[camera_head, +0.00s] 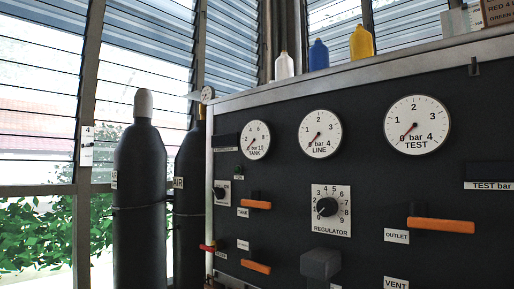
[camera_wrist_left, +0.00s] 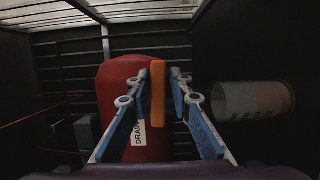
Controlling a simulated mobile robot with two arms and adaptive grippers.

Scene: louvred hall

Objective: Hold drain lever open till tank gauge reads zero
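The tank gauge (camera_head: 255,140) is a white dial on the dark panel in the head view. Its needle points to the lower left, at or close to 0; it is too small to read exactly. In the left wrist view an orange lever (camera_wrist_left: 158,92) stands upright, with a white DRAIN label (camera_wrist_left: 139,132) behind it. My left gripper (camera_wrist_left: 159,95) is open, its blue-padded fingers on either side of the lever with visible gaps. My right gripper is in neither view.
The line gauge (camera_head: 320,134), test gauge (camera_head: 416,125), regulator knob (camera_head: 327,207) and an orange lever (camera_head: 441,225) are on the panel (camera_head: 290,175). Dark cylinders (camera_head: 140,200) stand at left. A red rounded body (camera_wrist_left: 118,78) and a pale cylinder (camera_wrist_left: 254,101) show in the wrist view.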

